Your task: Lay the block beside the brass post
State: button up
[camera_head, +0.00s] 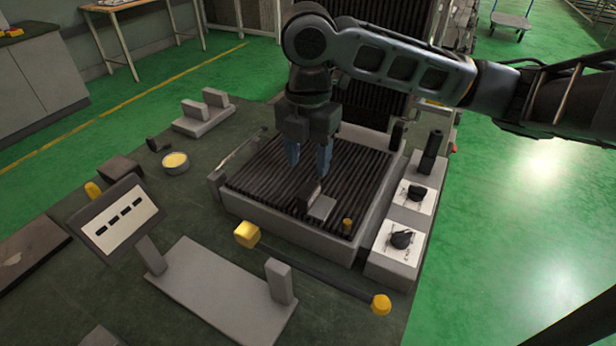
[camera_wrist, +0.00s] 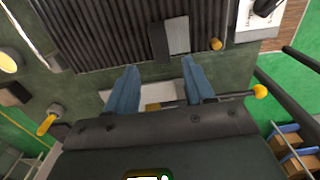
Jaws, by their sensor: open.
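A light grey block (camera_head: 322,207) lies on the dark ribbed bed of the heating unit, near its front edge. A darker grey piece (camera_head: 307,194) adjoins its left side; I cannot tell whether it is part of the block. The short brass post (camera_head: 347,226) stands upright to the right of the block, with a gap between them. In the wrist view the block (camera_wrist: 178,35) and the brass post (camera_wrist: 216,44) show at the top. My gripper (camera_head: 308,162) is open and empty, pointing down above the bed, behind and above the block. Its blue fingers (camera_wrist: 160,68) are apart from the block.
A grey frame (camera_head: 290,235) surrounds the ribbed bed (camera_head: 265,180). A dark bar with yellow ends (camera_head: 315,270) runs in front. Control boxes with black knobs (camera_head: 400,240) stand at the right. A tilted panel (camera_head: 120,215) stands at the left. Much of the ribbed bed is bare.

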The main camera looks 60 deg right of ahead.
jog(key=shift+r, duration=2.15)
dwell(0.8)
